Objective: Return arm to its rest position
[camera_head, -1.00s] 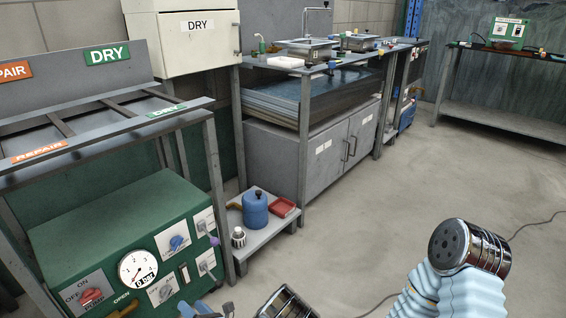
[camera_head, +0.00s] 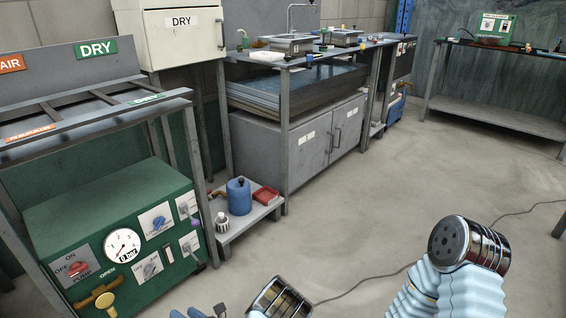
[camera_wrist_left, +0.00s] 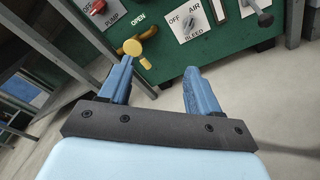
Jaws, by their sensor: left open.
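My left gripper (camera_head: 198,313) shows only as blue fingertips at the bottom edge of the head view. In the left wrist view it (camera_wrist_left: 150,88) is open, with two blue fingers apart and nothing between them. It is in front of the green control box (camera_head: 140,225), apart from its yellow handle (camera_head: 103,299). That handle also shows beyond the fingers in the wrist view (camera_wrist_left: 134,46). My left arm's metal joint (camera_head: 280,299) is at the bottom. My right arm (camera_head: 468,246) shows at the lower right with a metal joint; its gripper is out of view.
A grey rack frame (camera_head: 110,117) stands over the green box. A sink bench (camera_head: 300,149) stands behind. The middle floor is clear, with a cable (camera_head: 375,279).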

